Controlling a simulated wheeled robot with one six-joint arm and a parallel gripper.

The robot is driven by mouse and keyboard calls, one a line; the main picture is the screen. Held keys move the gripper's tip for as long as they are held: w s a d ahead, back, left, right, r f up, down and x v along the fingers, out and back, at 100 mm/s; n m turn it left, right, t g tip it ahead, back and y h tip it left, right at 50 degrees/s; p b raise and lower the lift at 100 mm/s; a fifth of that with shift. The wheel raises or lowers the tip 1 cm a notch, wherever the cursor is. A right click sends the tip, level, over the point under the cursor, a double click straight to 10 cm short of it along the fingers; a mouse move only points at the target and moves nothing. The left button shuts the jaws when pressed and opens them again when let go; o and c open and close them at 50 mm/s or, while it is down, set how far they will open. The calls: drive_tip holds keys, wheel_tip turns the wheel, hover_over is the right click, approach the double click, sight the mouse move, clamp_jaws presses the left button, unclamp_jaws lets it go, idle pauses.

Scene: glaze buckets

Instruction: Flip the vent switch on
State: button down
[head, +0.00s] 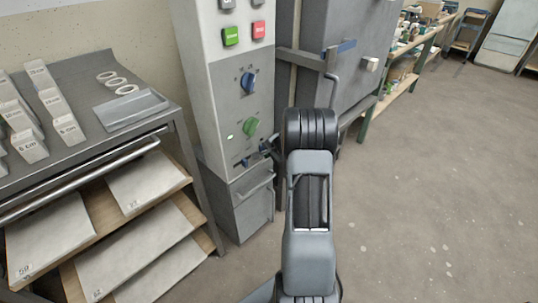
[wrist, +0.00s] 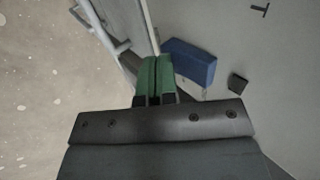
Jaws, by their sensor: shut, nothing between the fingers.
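The vent switch appears to be the small blue lever (head: 245,162) low on the grey control panel (head: 226,105) in the head view. In the wrist view a blue lever (wrist: 190,62) stands out from the panel face, just right of my fingertips. My gripper (wrist: 156,75) has green fingers pressed together with nothing between them. Its tips are beside the lever's left end; I cannot tell whether they touch. In the head view my gripper (head: 268,147) is at the panel's lower right edge, partly hidden by my arm. The lever's setting is not clear.
A grey cabinet (head: 358,45) with a handle stands right of the panel. A metal table (head: 80,80) is at left. Floor at right is clear.

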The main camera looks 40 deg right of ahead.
drive_tip(key=b, duration=0.2)
drive_tip(key=f+b, duration=0.1)
drive_tip(key=b, duration=0.1)
drive_tip(key=shift+w+f+t, duration=0.15)
drive_tip(key=shift+w+t, duration=0.1)
drive_tip(key=shift+t, duration=0.05)
drive_tip(key=shift+r, duration=0.5)
drive_tip(key=shift+r+p, duration=0.15)
drive_tip(key=shift+p, duration=0.15)
drive_tip(key=shift+r+p, duration=0.4)
drive_tip(key=shift+r, duration=0.3)
drive_tip(key=s+f+p+v, duration=0.1)
drive_tip(key=v, duration=1.2)
drive_tip(key=shift+s+d+p, duration=0.15)
drive_tip(key=shift+s+p, duration=0.1)
drive_tip(key=shift+p, duration=0.05)
